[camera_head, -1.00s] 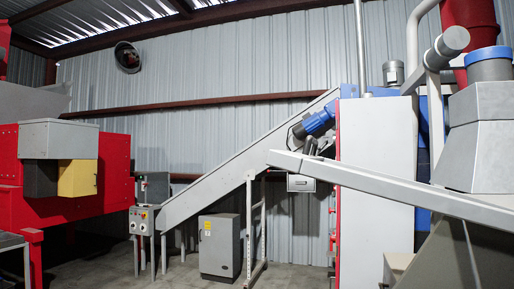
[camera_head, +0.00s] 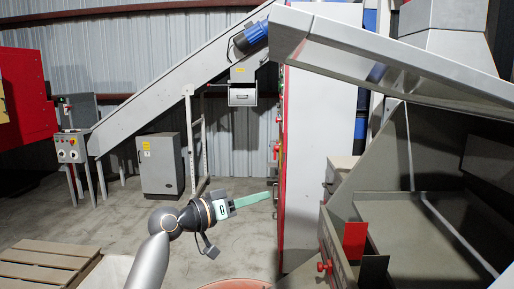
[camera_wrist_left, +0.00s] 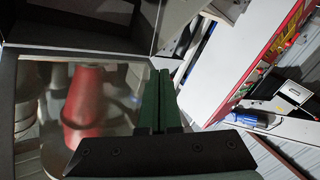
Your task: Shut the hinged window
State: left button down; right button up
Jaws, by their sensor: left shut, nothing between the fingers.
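The hinged window (camera_head: 400,54) is a pale framed panel in the upper right of the head view. It stands raised and open above the dark machine compartment, sloping down toward the right. In the left wrist view a dark-edged clear pane (camera_wrist_left: 115,105), which looks like this window, fills the left; a blurred red shape shows through or in it. My left gripper (camera_head: 267,196) has long green fingers, shut and empty, pointing right, below the panel's left end in the head view. Its fingers show in the wrist view (camera_wrist_left: 158,76), overlapping the pane's right edge; I cannot tell whether they touch. My right gripper is out of view.
A tall white cabinet (camera_head: 318,160) with a red edge stands close right of the left fingertips. The open compartment (camera_head: 440,215) and a drawer-like bin with red knobs (camera_head: 338,250) lie right. A wooden pallet (camera_head: 45,265) is lower left. Open floor lies behind the arm.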

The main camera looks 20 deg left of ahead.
pick_arm(q)
jog(key=s+r+m+h, duration=0.3)
jog(key=r+h, duration=0.1)
jog(key=r, duration=1.1)
jog(key=s+a+r+m+g+h+b, duration=0.15)
jog(key=s+r+m+g+h, duration=0.75)
jog(key=s+r, duration=0.95)
jog(key=w+d+r+t+y+p, duration=0.1)
jog(key=w+d+r+y+p, duration=0.15)
jog(key=d+r, duration=0.5)
jog(key=shift+m+h, duration=0.35)
jog(key=shift+m, duration=0.05)
jog(key=shift+w+d+f, duration=0.1)
jog(key=shift+f, duration=1.25)
jog(key=shift+w+d+f, duration=0.1)
jog(key=shift+f, duration=1.25)
jog(key=shift+a+f, duration=0.1)
